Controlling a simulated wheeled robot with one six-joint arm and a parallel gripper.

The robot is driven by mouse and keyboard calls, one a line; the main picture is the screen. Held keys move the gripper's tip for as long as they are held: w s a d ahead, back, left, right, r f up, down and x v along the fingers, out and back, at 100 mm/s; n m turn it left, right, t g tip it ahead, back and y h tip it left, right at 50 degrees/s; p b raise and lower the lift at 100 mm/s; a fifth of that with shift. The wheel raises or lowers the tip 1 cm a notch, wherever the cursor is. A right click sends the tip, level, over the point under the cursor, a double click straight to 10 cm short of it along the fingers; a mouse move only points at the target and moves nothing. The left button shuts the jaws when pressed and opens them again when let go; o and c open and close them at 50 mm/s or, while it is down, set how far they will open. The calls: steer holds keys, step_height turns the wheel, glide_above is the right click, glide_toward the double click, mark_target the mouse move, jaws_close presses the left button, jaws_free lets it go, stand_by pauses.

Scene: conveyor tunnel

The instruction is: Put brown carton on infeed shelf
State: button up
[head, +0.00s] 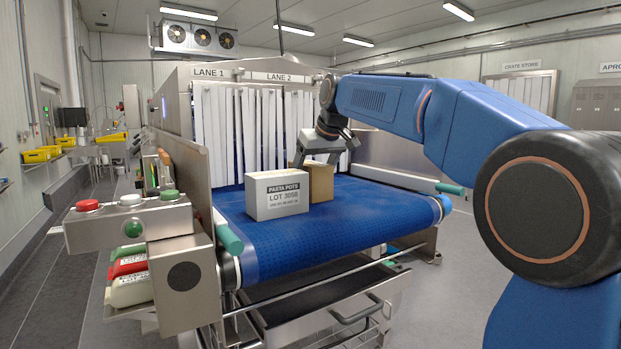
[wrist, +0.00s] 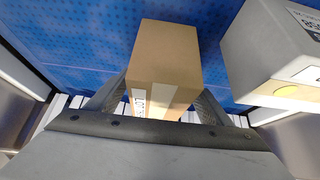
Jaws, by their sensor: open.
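The brown carton (head: 320,182) stands on the blue conveyor belt, partly hidden behind the white carton in the head view. My gripper (head: 321,158) is over it from above. In the wrist view the brown carton (wrist: 163,60) lies between the two fingers of my gripper (wrist: 157,100), one finger on each side. The jaws are open. I cannot tell whether either finger touches the carton. I cannot make out with certainty which surface is the infeed shelf.
A white carton marked PASTA POTS (head: 277,195) stands close beside the brown one; it also shows at right in the wrist view (wrist: 262,50). White strip curtains (head: 235,130) hang behind. The front of the blue belt (head: 330,232) is clear. A button box (head: 130,222) stands at left.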

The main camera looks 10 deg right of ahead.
steer(key=shift+o, duration=0.6)
steer(key=v, duration=1.1)
steer(key=shift+s+r, duration=0.25)
steer(key=shift+r, duration=0.05)
steer(key=s+d+r+t+y, duration=0.1)
steer(key=s+t, duration=0.3)
steer(key=x, duration=1.7)
steer(key=shift+w, duration=0.15)
steer(key=shift+r, duration=0.1)
steer(key=c, duration=1.6)
